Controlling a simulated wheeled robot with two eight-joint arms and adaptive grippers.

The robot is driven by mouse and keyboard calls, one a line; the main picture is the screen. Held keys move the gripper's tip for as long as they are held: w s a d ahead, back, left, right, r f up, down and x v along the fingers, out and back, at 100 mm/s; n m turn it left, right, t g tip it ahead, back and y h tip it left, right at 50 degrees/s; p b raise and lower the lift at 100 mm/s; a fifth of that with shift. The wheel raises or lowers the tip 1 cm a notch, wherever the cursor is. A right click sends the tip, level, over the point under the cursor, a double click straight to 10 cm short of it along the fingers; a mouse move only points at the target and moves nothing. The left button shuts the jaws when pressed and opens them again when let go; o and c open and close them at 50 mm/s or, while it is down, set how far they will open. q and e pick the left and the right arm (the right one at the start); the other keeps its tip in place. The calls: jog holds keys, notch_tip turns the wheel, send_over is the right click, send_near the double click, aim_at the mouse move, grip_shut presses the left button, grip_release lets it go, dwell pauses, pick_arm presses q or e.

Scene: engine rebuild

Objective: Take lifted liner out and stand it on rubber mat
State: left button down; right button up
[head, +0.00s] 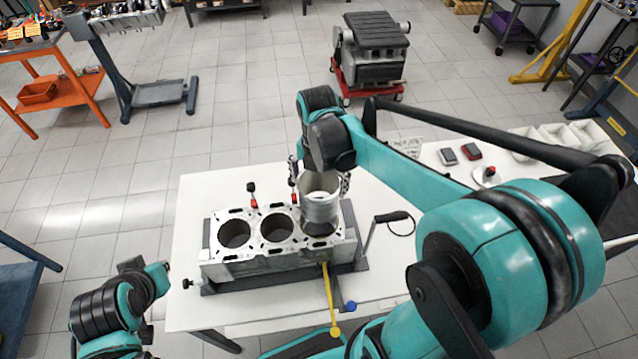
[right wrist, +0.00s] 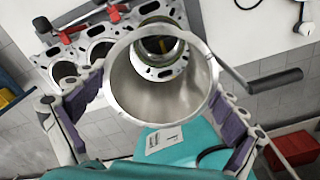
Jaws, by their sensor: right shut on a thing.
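The liner (head: 320,205), a shiny metal cylinder, stands upright over the right-hand bore of the engine block (head: 262,250). My right gripper (head: 320,180) is shut on it, with fingers on opposite sides. In the right wrist view the liner (right wrist: 140,85) is seen from its open top between purple finger pads, with the block's deck visible through it. The liner's lower end looks close to the deck; I cannot tell whether it is fully clear. My left gripper (head: 145,275) is at lower left, away from the block; its jaws are unclear. I cannot make out the rubber mat.
Two open bores lie left of the liner. Red-tipped clamps (head: 253,194) stand behind the block, a black-handled crank (head: 392,217) at its right, and a yellow-ended tool (head: 329,300) in front. My right arm hides much of the right side.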

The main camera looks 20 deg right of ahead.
notch_tip(320, 180, up, 5)
jog(key=p, duration=0.3)
jog(key=shift+f, duration=0.2)
dwell(0.5)
